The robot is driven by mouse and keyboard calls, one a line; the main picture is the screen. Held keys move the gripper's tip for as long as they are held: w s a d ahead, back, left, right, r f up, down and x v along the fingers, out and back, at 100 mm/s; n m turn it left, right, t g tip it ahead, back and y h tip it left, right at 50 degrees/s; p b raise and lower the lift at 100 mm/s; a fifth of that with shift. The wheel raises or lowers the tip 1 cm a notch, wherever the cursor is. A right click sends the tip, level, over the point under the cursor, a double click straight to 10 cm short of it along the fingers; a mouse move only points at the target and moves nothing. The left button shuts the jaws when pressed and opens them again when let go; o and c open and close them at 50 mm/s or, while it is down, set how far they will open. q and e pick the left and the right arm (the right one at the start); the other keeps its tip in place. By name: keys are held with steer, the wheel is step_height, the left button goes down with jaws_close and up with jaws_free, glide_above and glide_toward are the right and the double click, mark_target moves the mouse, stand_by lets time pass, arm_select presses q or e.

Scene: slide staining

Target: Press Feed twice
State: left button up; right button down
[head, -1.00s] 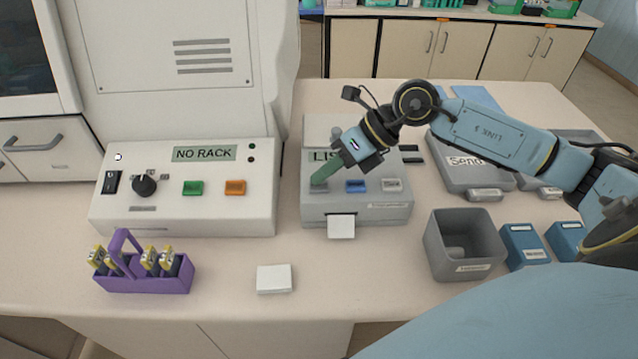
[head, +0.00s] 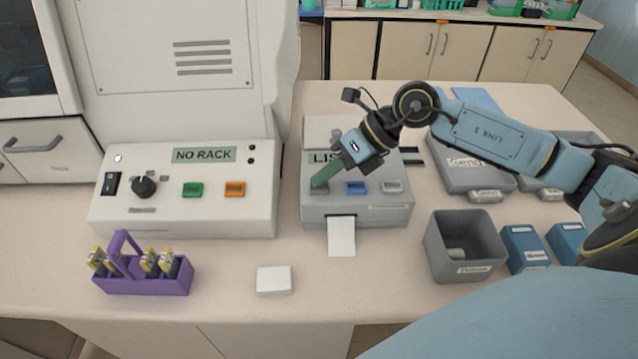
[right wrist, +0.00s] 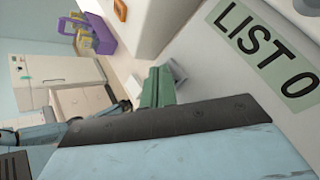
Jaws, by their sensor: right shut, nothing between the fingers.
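The grey label printer (head: 357,212) stands in the middle of the bench. Its display (right wrist: 268,45) reads "LIST 0" in the right wrist view and is partly hidden by my gripper in the head view. A blue button (head: 356,188) and a pale grey button (head: 392,186) show on its front. My right gripper (head: 320,181) is shut and empty, its green fingertips at the leftmost button, which they mostly cover. Contact is hard to judge. A white paper strip (head: 341,236) hangs from the printer's front slot. My left gripper is out of view.
Left of the printer is a white machine with a "NO RACK" display (head: 204,155). A purple rack (head: 143,283) with slides and a white block (head: 274,280) lie in front. A grey bin (head: 462,259) and blue boxes (head: 526,245) stand at right.

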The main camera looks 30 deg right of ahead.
mark_target(326, 186)
steer(key=shift+r, duration=0.45)
steer(key=shift+r+p, duration=1.8)
steer(key=shift+r, duration=0.75)
